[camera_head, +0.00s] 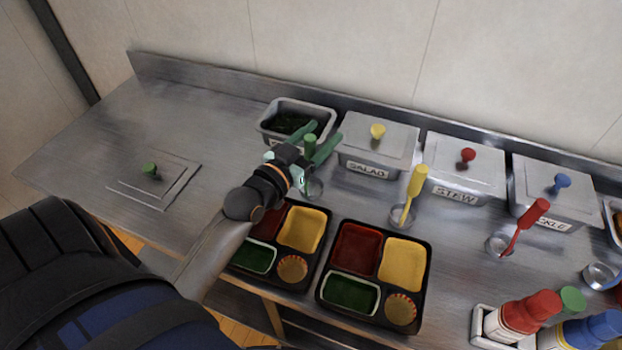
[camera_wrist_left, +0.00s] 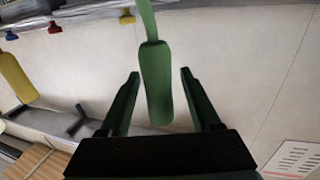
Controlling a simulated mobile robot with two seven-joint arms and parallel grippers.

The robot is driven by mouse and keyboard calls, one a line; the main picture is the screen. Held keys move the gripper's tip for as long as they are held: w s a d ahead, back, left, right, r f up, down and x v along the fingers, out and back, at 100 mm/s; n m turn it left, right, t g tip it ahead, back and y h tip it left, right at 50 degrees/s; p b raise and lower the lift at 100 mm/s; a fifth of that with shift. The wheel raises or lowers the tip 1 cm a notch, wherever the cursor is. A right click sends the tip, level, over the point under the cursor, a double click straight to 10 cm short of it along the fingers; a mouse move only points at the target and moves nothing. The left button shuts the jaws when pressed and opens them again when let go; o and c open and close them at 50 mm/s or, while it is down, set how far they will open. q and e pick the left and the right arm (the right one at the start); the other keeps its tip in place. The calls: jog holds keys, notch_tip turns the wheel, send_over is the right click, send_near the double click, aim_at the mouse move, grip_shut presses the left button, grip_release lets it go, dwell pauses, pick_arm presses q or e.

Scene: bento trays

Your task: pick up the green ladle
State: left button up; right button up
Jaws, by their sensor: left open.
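The green ladle (camera_head: 310,146) stands upright on the steel counter in the head view, in front of the open container of greens. Its metal bowl shows low on the counter, partly behind my gripper. My left gripper (camera_head: 328,130) is open around the upper handle. In the left wrist view the green handle (camera_wrist_left: 156,85) lies between the two spread fingers of the gripper (camera_wrist_left: 159,72), with a gap visible on each side. My right gripper is in neither view.
Lidded salad (camera_head: 354,159), stew (camera_head: 440,178) and pickle (camera_head: 535,210) containers line the back. A yellow ladle (camera_head: 415,187) and a red ladle (camera_head: 530,222) stand right. Two bento trays (camera_head: 322,283) lie in front. A removed lid (camera_head: 135,193) lies left.

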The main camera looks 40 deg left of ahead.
pick_arm(q)
jog(key=shift+c, duration=0.4)
grip_shut()
dwell(1.0)
